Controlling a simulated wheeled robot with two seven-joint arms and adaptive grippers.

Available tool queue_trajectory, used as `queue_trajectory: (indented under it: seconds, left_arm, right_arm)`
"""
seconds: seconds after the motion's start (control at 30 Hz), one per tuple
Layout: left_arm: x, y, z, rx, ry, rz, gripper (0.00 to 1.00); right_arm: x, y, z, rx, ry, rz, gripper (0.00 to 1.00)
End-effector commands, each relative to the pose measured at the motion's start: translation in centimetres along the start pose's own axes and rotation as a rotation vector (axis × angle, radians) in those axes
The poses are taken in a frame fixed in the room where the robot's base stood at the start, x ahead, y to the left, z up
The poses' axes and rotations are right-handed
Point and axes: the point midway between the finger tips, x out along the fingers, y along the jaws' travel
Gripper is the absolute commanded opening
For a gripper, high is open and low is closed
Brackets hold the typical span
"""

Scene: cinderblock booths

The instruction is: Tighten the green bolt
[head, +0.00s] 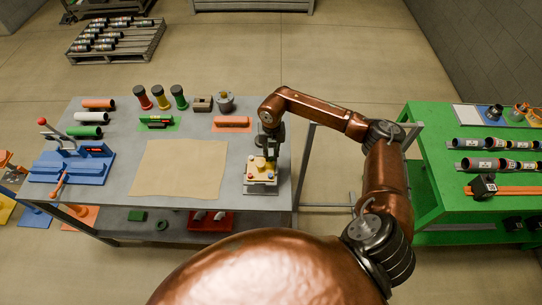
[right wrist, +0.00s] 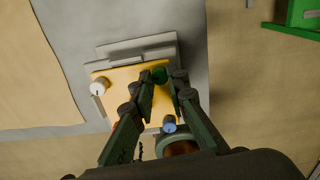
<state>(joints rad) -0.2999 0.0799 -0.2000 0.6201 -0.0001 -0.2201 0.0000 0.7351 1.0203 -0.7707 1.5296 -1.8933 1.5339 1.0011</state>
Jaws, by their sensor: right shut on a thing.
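The green bolt (right wrist: 159,74) stands at the corner of a yellow plate (right wrist: 122,78) in the right wrist view. The plate (head: 258,170) sits on a grey block at the right end of the grey table. My right gripper (head: 268,152) reaches down over the plate, and in the wrist view its fingertips (right wrist: 164,76) are closed around the green bolt. A white bolt (right wrist: 97,88) and a blue bolt (right wrist: 169,124) stand at other corners. The fourth corner is mostly hidden by a finger. My left gripper is not in view.
A tan mat (head: 180,168) lies left of the plate. Several bottles and tubes, a red-orange tray (head: 232,123) and a blue vise-like fixture (head: 72,167) share the table (head: 120,195). A green table (head: 430,150) stands to the right, across a gap.

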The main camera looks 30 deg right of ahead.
Motion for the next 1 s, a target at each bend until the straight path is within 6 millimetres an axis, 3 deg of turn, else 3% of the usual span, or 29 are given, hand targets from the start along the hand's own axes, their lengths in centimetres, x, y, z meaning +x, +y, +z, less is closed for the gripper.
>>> queue_trajectory:
  seconds: [1.0]
  left_arm:
    - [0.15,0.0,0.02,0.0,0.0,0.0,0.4]
  right_arm:
    - [-0.63,0.01,0.49,0.967,-0.009,0.019,0.0]
